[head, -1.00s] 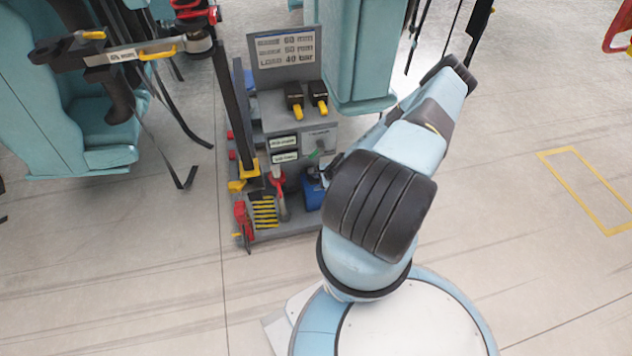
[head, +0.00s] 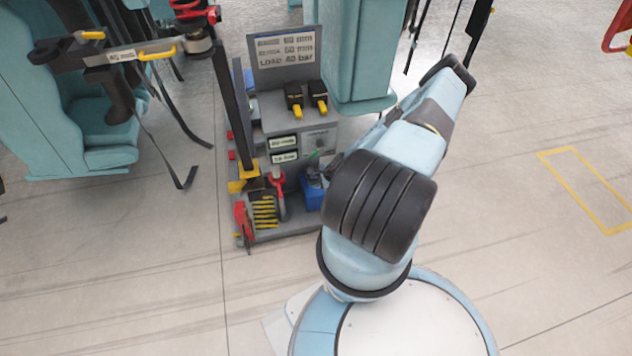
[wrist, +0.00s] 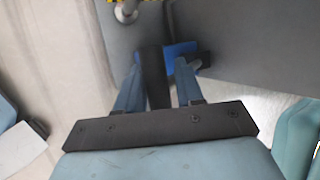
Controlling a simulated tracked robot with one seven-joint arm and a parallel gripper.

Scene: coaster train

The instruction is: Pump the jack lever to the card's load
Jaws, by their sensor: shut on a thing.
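The card (head: 285,50) stands at the top of the grey stand, and its bottom line reads LOAD 40 bar. Two small readouts (head: 284,149) are on the stand's front; the lower seems to read about 18 bar, but the digits are small. The blue jack (head: 313,194) sits low at the stand's right, partly behind my arm. In the wrist view, my gripper (wrist: 159,85) is shut on the dark jack lever (wrist: 154,66), which runs between the fingers. The blue jack body (wrist: 181,52) shows just beyond. My arm hides my gripper in the head view.
A red-handled part (head: 277,184) and a yellow-and-black striped patch (head: 264,212) are left of the jack. Two black blocks with yellow tips (head: 306,100) are on the stand's ledge. Teal seats (head: 60,100) stand at left. Floor at right is clear.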

